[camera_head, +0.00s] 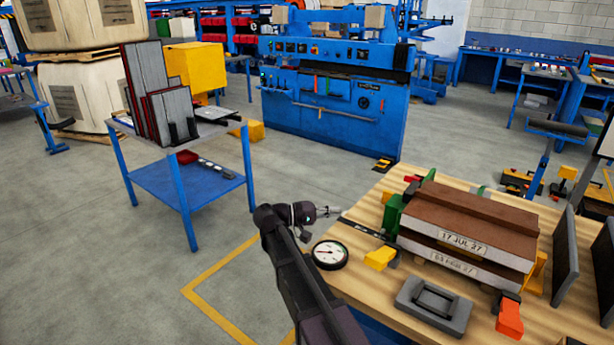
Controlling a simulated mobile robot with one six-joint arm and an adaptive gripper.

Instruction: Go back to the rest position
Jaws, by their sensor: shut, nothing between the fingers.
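My gripper (328,211) is small in the head view, at the end of my dark arm, near the left edge of the wooden table (450,328). It is shut and holds nothing. It points right, towards the table's back left corner. Two stacked brown panels (470,217) lie on the table with date labels "17 JUL 27" and one below that is hard to read. The gripper is left of them and apart from them.
A round dial gauge (329,254) sits at the table's left edge, close to my arm. A grey handled block (434,304), yellow, green and orange clamps surround the panels. A blue cart (170,184) with upright panels stands left. Open floor lies between cart and table.

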